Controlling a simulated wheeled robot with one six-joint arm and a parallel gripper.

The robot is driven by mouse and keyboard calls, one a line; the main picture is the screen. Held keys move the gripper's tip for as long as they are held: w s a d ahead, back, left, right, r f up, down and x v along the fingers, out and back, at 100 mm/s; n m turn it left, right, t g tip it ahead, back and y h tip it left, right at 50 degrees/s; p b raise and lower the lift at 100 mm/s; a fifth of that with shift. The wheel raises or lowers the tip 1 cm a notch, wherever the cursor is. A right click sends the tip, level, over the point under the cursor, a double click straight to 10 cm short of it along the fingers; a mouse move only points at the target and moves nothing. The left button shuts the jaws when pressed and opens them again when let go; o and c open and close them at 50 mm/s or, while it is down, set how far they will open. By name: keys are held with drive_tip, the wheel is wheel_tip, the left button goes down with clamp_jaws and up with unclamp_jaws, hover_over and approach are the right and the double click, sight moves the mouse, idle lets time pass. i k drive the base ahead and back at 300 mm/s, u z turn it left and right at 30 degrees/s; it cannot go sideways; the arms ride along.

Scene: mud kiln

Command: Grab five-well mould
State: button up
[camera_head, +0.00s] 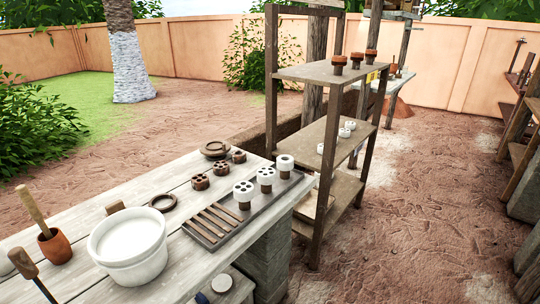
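Several round moulds with wells in their tops stand on the wooden table (95,215). A white mould (243,189) with several dark wells sits on a brown stem at the tray's middle. Behind it in a row are a second white mould (265,174) with wells and a third white piece (285,161) with what looks like one opening. Small brown moulds with wells lie to the left: one (200,182), another (220,168) and a third (239,156). The wells are too small to count surely, so I cannot tell which is the five-well mould. My gripper is not in view.
A slatted dark tray (215,222) bears the white moulds. A white tub (128,245), a clay pot (56,246) with a wooden handle and a dark ring (163,202) share the table. A wooden shelf (325,76) stands close behind right. Open dirt ground lies right.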

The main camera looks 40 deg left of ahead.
sight(220, 168)
drive_tip(key=i, duration=1.8)
drive_tip(key=u, duration=0.8)
drive_tip(key=i, duration=1.1)
drive_tip(key=u, duration=1.4)
drive_tip(key=i, duration=0.65)
drive_tip(key=u, duration=0.45)
